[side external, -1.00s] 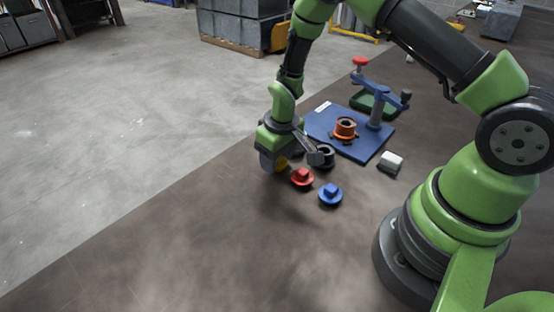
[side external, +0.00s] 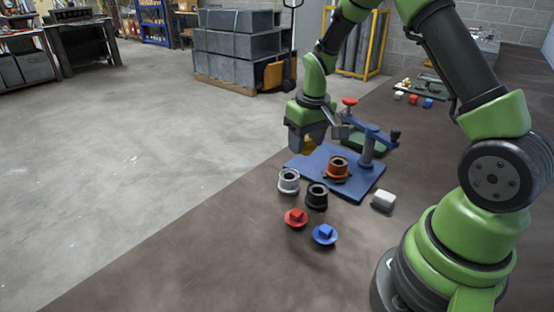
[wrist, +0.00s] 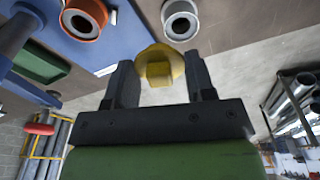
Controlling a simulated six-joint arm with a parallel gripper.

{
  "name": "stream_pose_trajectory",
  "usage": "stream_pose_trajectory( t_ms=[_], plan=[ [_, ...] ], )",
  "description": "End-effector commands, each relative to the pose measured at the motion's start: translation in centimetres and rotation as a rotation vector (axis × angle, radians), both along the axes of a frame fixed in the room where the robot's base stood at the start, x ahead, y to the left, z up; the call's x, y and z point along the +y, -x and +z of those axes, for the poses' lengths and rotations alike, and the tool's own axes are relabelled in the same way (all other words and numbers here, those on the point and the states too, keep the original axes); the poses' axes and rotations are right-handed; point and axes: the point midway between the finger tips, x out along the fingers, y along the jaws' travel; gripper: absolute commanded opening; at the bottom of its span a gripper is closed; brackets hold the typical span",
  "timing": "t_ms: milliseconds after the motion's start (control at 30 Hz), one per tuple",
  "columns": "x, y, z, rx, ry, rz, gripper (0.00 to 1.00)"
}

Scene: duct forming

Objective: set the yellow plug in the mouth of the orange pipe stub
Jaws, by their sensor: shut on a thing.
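The yellow plug (wrist: 160,66) is between my gripper's two fingers in the wrist view; a bit of the plug (side external: 309,146) shows below the gripper in the side view. My gripper (side external: 308,140) is shut on it and holds it above the far left part of the blue plate. The orange pipe stub (side external: 337,168) stands upright on the blue plate (side external: 357,190), to the right of and nearer than the gripper. Its open mouth faces up. The stub (wrist: 84,18) also shows at the top left in the wrist view, apart from the plug.
A grey pipe stub (side external: 289,181) and a black pipe stub (side external: 317,196) stand before the plate. A red plug (side external: 296,218) and a blue plug (side external: 325,235) lie nearer. A blue clamp post (side external: 367,150) rises beside the orange stub.

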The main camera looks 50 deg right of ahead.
Motion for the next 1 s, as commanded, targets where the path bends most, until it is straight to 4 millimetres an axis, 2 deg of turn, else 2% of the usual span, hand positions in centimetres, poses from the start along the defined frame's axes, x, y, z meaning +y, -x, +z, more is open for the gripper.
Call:
stream_pose_trajectory(
  t_ms=[33, 100, 200, 300, 533, 1000],
  plan=[
    [-2.2, 0.8, 0.1, 0.0, 0.001, -0.062, 0.28],
    [-4.5, 1.8, 0.3, 0.0, 0.001, -0.127, 0.28],
    [-6.9, 3.1, 0.4, 0.0, 0.001, -0.198, 0.28],
    [-8.3, 4.0, 0.5, 0.0, 0.002, -0.239, 0.28],
    [-8.9, 4.4, -0.3, 0.003, 0.0, -0.256, 0.28],
    [-8.8, 4.4, -3.9, 0.002, 0.001, -0.254, 0.28]
  ],
)
